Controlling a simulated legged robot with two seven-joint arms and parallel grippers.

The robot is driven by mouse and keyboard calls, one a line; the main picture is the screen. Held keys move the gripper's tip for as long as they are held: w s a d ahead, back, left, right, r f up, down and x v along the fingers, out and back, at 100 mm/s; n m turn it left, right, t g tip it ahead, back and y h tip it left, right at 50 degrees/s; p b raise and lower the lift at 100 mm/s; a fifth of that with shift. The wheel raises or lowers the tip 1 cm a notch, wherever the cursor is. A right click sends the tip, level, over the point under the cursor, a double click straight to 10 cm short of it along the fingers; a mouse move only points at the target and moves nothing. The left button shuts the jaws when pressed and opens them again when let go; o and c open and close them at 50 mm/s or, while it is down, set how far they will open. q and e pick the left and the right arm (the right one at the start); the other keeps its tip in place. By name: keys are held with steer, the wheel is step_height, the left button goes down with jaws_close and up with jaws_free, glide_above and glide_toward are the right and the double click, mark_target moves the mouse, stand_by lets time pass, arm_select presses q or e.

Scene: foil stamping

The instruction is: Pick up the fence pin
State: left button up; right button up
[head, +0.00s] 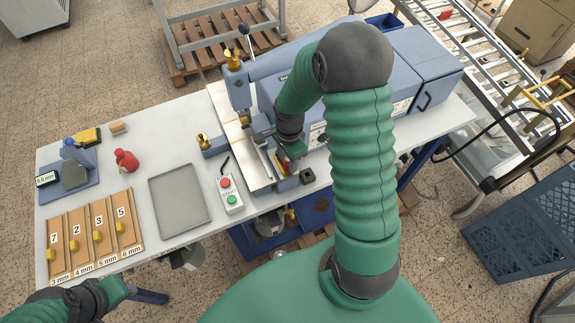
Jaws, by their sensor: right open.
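My right gripper (286,170) reaches down over the front of the blue stamping machine (407,75), by its pale metal plate (256,172). Its jaws are open, but they are small and partly covered by my own arm. I cannot make out a fence pin for sure; it may be hidden at the jaws. Small yellow pieces (97,236) stand in the numbered wooden tray (138,244) at the left.
A grey tray (180,197) lies empty on the white table (150,149). A button box (230,197) stands beside the machine. A roller conveyor (470,45) stands at the right.

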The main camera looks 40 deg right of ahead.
step_height(320, 180, up, 3)
steer(key=shift+r+b, duration=0.2)
steer(key=shift+b, duration=0.7)
step_height(320, 180, up, 11)
steer(key=n+p, duration=0.4)
steer(key=n, duration=0.4)
glide_above(287, 164)
step_height(287, 164, down, 10)
steer(key=shift+f, duration=0.2)
step_height(287, 164, down, 5)
steer(key=shift+s+r+p, duration=0.1)
steer(key=shift+p, duration=0.8)
steer(key=shift+d+f, duration=0.1)
steer(key=shift+f, duration=0.2)
jaws_close()
